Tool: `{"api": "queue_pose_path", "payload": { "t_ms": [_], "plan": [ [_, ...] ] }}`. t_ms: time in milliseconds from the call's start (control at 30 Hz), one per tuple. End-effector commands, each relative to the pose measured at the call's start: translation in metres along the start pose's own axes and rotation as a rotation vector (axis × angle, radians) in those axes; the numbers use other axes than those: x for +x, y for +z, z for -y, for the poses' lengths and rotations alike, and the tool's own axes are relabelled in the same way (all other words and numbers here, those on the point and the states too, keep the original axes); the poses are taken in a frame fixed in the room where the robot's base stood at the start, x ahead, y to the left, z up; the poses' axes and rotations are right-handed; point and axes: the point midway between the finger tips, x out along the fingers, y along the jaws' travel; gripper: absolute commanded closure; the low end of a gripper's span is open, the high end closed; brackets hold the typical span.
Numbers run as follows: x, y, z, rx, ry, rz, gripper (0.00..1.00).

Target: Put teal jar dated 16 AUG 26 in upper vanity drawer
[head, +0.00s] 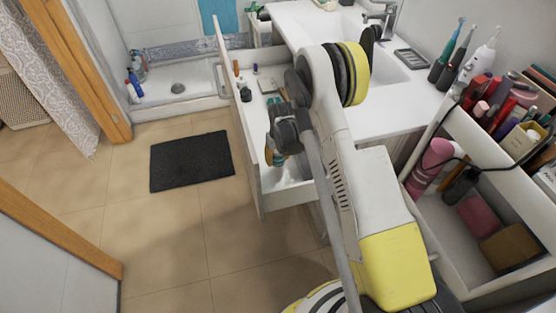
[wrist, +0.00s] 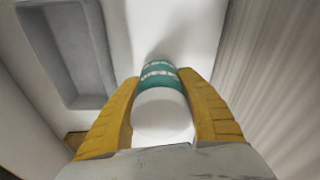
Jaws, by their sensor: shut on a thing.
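The teal jar (wrist: 158,75) shows in the wrist view with a round white lid (wrist: 160,112) toward me and a pale printed band; I cannot read the date. My gripper (wrist: 162,118) is shut on it, a yellow finger on each side. In the head view my gripper (head: 277,152) points down into the open vanity drawer (head: 290,182), near its front end. I cannot tell whether the jar touches the drawer floor.
The drawer also holds small dark and orange containers (head: 246,94) toward its far end. A grey tray (wrist: 70,55) shows in the wrist view. The white counter (head: 395,105) with a sink is on the right; a cosmetics cart (head: 475,225) stands nearer. A dark mat (head: 190,161) lies on the floor.

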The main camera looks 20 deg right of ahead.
Motion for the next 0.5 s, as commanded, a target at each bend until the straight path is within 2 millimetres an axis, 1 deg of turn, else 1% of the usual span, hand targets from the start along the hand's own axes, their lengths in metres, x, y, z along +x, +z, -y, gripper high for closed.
{"api": "queue_pose_path", "payload": {
  "t_ms": [33, 167, 333, 400, 500],
  "plan": [
    [0.012, 0.001, 0.000, 0.000, 0.000, 0.000, 0.93],
    [0.024, 0.003, 0.000, 0.000, 0.000, 0.000, 0.93],
    [0.050, 0.006, 0.000, 0.000, 0.000, 0.000, 0.93],
    [0.054, 0.006, 0.000, 0.000, 0.000, 0.000, 0.93],
    [0.052, 0.006, 0.000, 0.000, 0.000, 0.000, 0.93]
  ]
}}
